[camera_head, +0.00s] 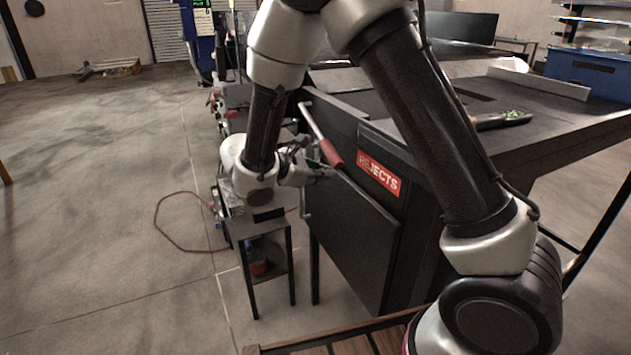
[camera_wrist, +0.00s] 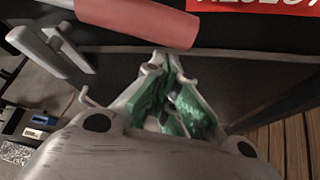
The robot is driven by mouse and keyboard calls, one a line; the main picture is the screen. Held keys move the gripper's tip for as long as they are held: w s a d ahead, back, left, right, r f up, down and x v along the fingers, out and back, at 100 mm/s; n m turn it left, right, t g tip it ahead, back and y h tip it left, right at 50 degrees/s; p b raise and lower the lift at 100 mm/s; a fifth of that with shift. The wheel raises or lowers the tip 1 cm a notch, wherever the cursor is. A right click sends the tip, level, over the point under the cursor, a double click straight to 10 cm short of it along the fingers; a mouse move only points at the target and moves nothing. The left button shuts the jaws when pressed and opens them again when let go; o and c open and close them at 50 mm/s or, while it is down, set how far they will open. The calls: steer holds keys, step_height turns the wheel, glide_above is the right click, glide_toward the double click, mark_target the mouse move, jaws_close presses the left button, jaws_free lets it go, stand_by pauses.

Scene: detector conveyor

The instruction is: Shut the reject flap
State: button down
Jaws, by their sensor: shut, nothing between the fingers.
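The reject flap is most likely the dark panel (camera_head: 352,235) below the red REJECTS sign (camera_head: 380,173); I cannot tell how far open it stands. A metal lever with a red grip (camera_head: 331,153) slants across the front beside the sign; its grip also shows at the top of the wrist view (camera_wrist: 140,18). My gripper (camera_head: 326,173) is at the panel's upper left, just below the red grip. In the wrist view my gripper (camera_wrist: 165,62) has its green-padded fingers together at the tips, with nothing held. Whether it touches the panel is unclear.
A small dark stand (camera_head: 258,240) is under my wrist at the left. A red cable (camera_head: 165,230) lies on the floor. Open floor is at the left.

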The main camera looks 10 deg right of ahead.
steer(key=shift+s+d+r, duration=0.1)
steer(key=shift+r, duration=0.2)
step_height(320, 180, up, 24)
steer(key=n+g, duration=0.3)
steer(key=shift+h, duration=0.3)
stand_by(0.4)
